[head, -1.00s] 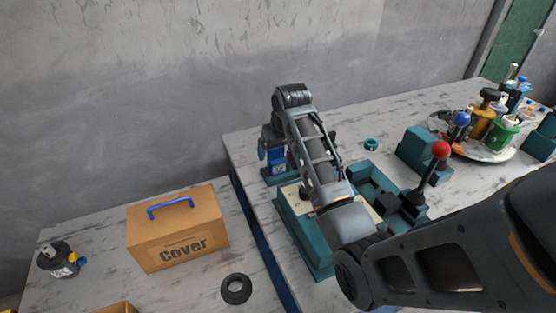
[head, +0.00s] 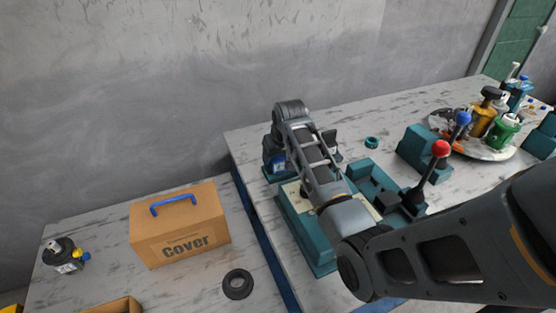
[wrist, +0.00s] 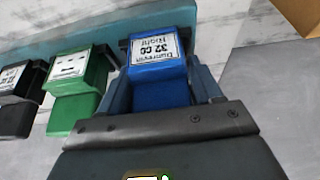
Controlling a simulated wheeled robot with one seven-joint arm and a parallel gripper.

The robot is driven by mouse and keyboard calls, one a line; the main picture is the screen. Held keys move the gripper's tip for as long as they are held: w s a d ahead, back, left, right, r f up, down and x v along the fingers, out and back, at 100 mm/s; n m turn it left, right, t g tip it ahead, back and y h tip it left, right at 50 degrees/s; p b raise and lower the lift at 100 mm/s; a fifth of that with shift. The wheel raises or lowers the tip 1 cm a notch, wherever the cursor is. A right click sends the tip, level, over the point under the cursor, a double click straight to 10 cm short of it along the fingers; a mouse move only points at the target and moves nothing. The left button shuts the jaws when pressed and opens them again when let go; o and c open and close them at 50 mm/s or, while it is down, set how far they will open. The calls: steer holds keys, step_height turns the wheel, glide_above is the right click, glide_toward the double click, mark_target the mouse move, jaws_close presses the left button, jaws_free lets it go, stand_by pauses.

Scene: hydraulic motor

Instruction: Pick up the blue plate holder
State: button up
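The blue plate holder (wrist: 158,76), with a white printed label on top, stands on a teal rack (wrist: 95,32) in the wrist view. My gripper (wrist: 160,95) is over it, with one finger on its left side and one on its right. The fingers look spread around it; whether they touch it I cannot tell. A green holder (wrist: 78,85) and a black holder (wrist: 22,95) stand to its left. In the head view my gripper (head: 276,150) hides most of the blue plate holder (head: 278,162).
A cardboard cover box (head: 180,228) and a black ring (head: 238,285) are on the left table. A gap separates the tables.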

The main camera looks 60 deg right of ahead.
steer(key=c, duration=0.6)
